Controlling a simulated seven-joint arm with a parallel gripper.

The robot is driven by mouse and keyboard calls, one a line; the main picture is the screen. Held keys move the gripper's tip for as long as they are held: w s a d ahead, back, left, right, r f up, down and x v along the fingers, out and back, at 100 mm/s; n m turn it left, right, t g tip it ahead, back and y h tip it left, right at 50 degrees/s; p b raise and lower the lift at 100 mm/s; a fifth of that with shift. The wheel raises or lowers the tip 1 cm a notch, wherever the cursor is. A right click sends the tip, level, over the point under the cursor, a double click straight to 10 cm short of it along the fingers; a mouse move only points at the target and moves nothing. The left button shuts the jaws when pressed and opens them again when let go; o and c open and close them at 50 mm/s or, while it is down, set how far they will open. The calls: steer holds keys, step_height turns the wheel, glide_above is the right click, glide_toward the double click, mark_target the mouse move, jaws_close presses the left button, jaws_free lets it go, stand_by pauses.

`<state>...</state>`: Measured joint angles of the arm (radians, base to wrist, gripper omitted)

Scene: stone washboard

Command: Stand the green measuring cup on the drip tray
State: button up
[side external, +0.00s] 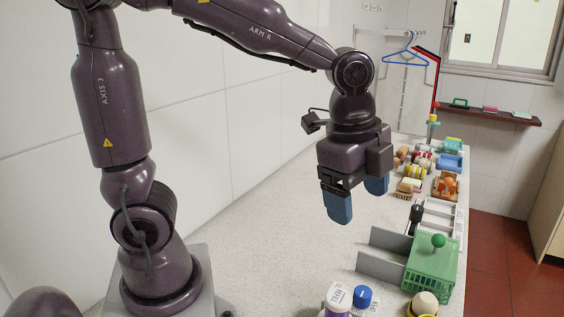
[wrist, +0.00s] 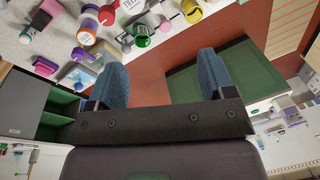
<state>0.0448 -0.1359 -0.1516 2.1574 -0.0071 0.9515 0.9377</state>
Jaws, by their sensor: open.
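My gripper (side external: 359,207) is open and empty, high above the pale counter in the side view. Its two blue fingers stand apart in the wrist view (wrist: 162,62). A small green cup-like item (wrist: 140,38) shows beyond the fingers in the wrist view. It looks like the green measuring cup, but it is too small to be sure. It is well apart from my fingers. I cannot pick out the green measuring cup in the side view. I cannot identify the drip tray with certainty in either view.
A green basket (side external: 430,270) stands at the counter's right edge, beside grey dividers (side external: 383,266). A white jar with a purple base (side external: 338,299) and a blue-lidded jar (side external: 362,296) stand in front. Several toys line the far right edge. The counter's left part is clear.

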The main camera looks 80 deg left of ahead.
steer(key=s+a+r+n+t, duration=0.3)
steer(key=s+a+n, duration=0.3)
steer(key=s+n, duration=0.3)
steer(key=n, duration=0.4)
steer(key=shift+s+r+t, duration=0.2)
steer(key=shift+s+t, duration=0.05)
steer(key=shift+t, duration=0.05)
